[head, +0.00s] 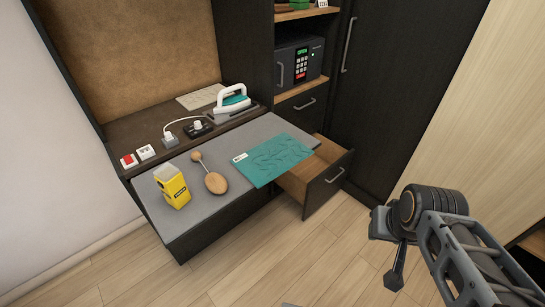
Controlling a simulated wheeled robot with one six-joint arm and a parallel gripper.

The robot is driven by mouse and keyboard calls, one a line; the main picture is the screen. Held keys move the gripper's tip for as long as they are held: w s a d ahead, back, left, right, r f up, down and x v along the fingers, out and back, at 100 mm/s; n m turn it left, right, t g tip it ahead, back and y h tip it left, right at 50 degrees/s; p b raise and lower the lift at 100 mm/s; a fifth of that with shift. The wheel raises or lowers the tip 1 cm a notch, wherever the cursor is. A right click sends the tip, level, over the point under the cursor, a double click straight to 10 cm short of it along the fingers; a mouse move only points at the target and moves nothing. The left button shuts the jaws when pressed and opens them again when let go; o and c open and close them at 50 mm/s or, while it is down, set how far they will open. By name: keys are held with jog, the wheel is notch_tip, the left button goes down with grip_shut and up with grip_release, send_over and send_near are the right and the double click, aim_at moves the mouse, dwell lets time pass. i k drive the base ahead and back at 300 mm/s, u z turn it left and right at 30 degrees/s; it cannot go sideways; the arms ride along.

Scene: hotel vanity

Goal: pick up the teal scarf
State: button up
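The teal scarf (274,160) lies flat, with creases on top, at the right end of the grey bench top (215,150). A small white label shows at its left corner. Its right part reaches to the open drawer (318,178); I cannot tell whether it hangs over the drawer's edge. My arm shows at the lower right, well apart from the scarf. No gripper fingers can be made out, and nothing touches the scarf.
A yellow box (173,187) and a wooden brush (214,181) stand or lie left of the scarf. An iron (233,104) sits on the dark ledge behind, near sockets and a plug. A safe (299,62) is in the cabinet. The wooden floor in front is clear.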

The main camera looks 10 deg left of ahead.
aim_at(261, 165)
jog(key=z, duration=0.1)
jog(key=k, duration=1)
jog(key=u, duration=1.35)
jog(key=i, duration=1.25)
jog(key=z, duration=0.35)
